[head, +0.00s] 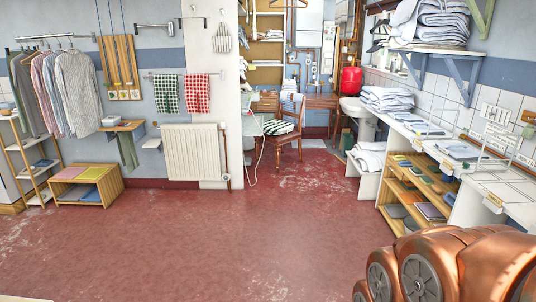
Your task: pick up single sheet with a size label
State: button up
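I cannot tell for sure which item is the single sheet with a size label. Folded white and blue linen (386,99) is stacked on the right-hand counter beside the basin. More folded linen (443,22) is piled on the wall shelf above. A flat bluish folded piece (458,150) lies further along the counter, near wire stands. A small tan tag (493,200) shows at the counter's front edge; any writing is too small to read. My copper-coloured arm fills the lower right corner. My gripper is not in view.
The red floor is clear across the middle. An open wooden shelf unit (408,186) stands under the right counter. A chair (282,138) with striped cloth stands at the back. A radiator (192,150), low wooden stand (86,185) and clothes rail (40,38) line the left.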

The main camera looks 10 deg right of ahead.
aim_at(422, 127)
jog(key=u, duration=0.2)
jog(key=i, duration=1.75)
jog(key=z, duration=0.9)
jog(key=i, duration=1.55)
jog(key=z, duration=1)
